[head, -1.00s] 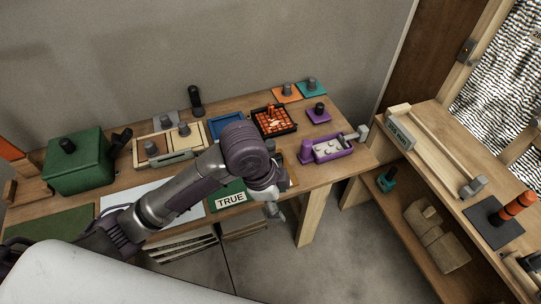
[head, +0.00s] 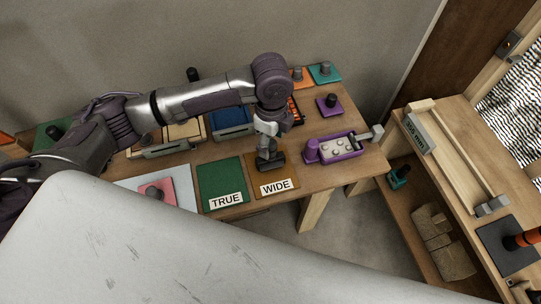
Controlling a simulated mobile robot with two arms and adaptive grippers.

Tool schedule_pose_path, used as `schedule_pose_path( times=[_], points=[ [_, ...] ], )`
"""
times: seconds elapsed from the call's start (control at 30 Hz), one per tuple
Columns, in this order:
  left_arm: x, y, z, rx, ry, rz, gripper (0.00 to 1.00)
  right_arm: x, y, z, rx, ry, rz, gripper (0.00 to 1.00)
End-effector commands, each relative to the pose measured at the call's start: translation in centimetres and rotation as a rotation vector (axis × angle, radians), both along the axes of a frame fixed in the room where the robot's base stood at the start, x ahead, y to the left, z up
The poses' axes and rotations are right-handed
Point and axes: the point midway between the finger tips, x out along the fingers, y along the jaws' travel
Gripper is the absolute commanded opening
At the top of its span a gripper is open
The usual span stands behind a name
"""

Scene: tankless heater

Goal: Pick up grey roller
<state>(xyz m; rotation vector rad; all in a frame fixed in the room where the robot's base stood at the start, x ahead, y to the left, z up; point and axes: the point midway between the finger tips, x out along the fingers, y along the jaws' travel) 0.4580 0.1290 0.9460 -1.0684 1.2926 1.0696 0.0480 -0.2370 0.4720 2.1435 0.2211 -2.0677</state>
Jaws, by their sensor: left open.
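No object can be clearly told as the grey roller. Small grey cylinders stand on the orange pad (head: 298,83) and the teal pad (head: 334,75) at the back of the bench. My left gripper (head: 269,163) points down over the tan WIDE mat (head: 280,186), left of the purple holder (head: 345,154). It is open, with nothing visible in it. Its height above the mat is hard to judge. My arm hides part of the bench behind it. My right gripper is not in view.
The green TRUE mat (head: 219,180) lies left of the WIDE mat. A pink pad (head: 165,186) with a dark knob lies on a pale sheet. A blue tray (head: 230,122) and a purple pad (head: 335,112) are behind. A lower wooden bench (head: 446,150) stands right.

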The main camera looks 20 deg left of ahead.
Motion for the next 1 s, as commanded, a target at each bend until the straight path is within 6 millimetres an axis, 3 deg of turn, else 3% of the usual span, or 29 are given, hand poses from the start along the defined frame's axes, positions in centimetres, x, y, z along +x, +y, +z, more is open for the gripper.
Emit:
schedule_pose_path(
  times=[0.2,0.3,0.5,0.77,1.0],
  points=[
    [0.0,0.2,-1.5,0.0,0.002,0.002,0.63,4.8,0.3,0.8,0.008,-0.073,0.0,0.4],
    [0.1,0.4,-3.0,0.002,0.005,0.002,0.63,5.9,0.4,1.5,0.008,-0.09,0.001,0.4],
    [0.2,0.4,-5.5,0.0,0.0,0.0,0.63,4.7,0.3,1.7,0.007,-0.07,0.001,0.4],
    [0.3,0.4,-5.9,0.0,-0.001,0.0,0.63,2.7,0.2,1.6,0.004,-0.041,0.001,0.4],
    [0.3,0.4,-5.8,0.0,-0.001,0.0,0.25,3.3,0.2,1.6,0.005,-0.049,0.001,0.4]
  ],
)
